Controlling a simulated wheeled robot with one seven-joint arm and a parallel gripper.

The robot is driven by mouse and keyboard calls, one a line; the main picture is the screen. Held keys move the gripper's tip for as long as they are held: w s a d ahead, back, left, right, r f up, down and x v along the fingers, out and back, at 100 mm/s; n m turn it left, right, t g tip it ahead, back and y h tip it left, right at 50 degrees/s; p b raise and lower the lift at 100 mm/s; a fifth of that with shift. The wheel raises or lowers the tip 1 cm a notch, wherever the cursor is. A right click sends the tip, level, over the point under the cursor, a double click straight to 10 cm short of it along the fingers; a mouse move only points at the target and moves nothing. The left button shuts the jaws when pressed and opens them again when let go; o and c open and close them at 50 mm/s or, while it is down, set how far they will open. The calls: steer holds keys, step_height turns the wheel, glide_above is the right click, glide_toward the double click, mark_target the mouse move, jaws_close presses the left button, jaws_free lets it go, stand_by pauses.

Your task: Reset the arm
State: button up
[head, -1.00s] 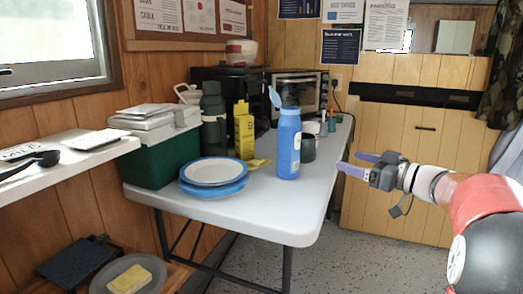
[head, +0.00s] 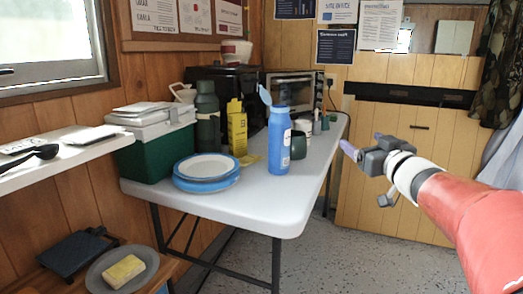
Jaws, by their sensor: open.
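My gripper (head: 362,146) is at the right of the head view, in the air beyond the right edge of the white table. Its purple fingers point left and away toward the table. It is open, with nothing seen between its fingers. My arm reaches in from the lower right and is clear of the furniture.
The white table (head: 245,215) holds a blue bottle (head: 279,145) with its lid up, stacked plates (head: 206,168), a green mug (head: 298,145), a green flask (head: 207,116) and a yellow box (head: 237,130). The floor (head: 345,250) at the right is clear.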

steer(key=s+a+f+m+g+h, duration=0.1)
steer(key=s+a+f+g, duration=0.2)
steer(key=s+f, duration=0.4)
steer(key=s+a+f+m+g+h, duration=0.1)
steer(key=s+f+g, duration=0.4)
steer(key=s, duration=0.9)
steer(key=s+a+f+m+g+h, duration=0.2)
steer(key=s+a+f+g, duration=0.2)
steer(key=s+f, duration=0.6)
steer(key=shift+s+a+f+g+h, duration=0.3)
steer(key=shift+a+g, duration=0.1)
steer(key=shift+a, duration=0.1)
steer(key=shift+r, duration=0.1)
steer(key=shift+c, duration=0.3)
